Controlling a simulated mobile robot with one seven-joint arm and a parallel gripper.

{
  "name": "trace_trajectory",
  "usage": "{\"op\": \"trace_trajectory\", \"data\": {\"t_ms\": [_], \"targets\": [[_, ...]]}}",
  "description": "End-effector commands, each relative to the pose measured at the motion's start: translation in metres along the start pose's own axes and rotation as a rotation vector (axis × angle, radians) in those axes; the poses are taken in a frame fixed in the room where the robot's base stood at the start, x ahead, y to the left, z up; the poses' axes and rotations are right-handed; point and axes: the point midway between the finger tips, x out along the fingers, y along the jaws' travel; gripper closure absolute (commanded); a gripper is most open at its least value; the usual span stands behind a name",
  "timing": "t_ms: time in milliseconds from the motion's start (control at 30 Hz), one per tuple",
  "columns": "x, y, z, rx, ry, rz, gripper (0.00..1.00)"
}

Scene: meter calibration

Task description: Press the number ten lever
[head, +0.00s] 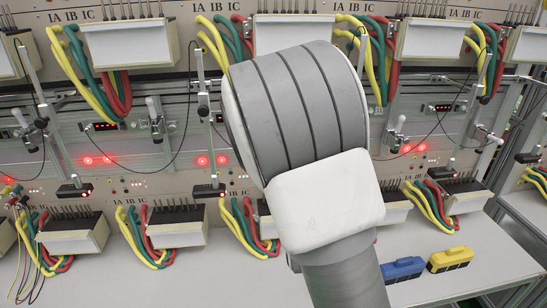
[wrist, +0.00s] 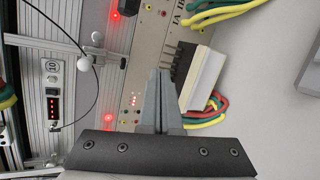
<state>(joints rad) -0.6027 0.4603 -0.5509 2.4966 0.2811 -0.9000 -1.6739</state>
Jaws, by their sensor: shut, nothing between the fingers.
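In the head view, several small levers with pale knobs stand on the grey rail, such as one left of my arm (head: 155,115) and one to its right (head: 397,133). I cannot read a number ten on any of them. In the wrist view, a white unit (wrist: 54,77) with a small dark mark and a red digit display is on the left, and a round pale knob (wrist: 84,64) is to its right. My gripper (wrist: 160,77) is shut and empty, in front of the panel, right of that knob and apart from it. My arm hides it in the head view.
White terminal blocks (head: 175,232) with yellow, green and red cables line the panel. Red lights (head: 202,160) glow below the rail. A thin black cable (wrist: 97,90) loops near the knob. A blue case (head: 402,269) and a yellow case (head: 450,259) lie on the white bench.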

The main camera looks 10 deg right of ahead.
Motion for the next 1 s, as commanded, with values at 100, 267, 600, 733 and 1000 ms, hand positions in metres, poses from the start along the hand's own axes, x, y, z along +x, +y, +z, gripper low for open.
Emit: {"op": "trace_trajectory", "data": {"t_ms": [100, 267, 600, 733, 1000], "targets": [[0.011, -0.011, -0.005, -0.311, -0.059, 0.126, 1.00], [0.011, -0.006, -0.015, -0.700, -0.149, 0.306, 1.00], [-0.004, 0.007, -0.036, -1.087, -0.262, 0.515, 1.00], [-0.004, 0.008, -0.037, -1.096, -0.266, 0.521, 1.00], [-0.002, 0.009, -0.037, -1.092, -0.265, 0.520, 1.00]]}}
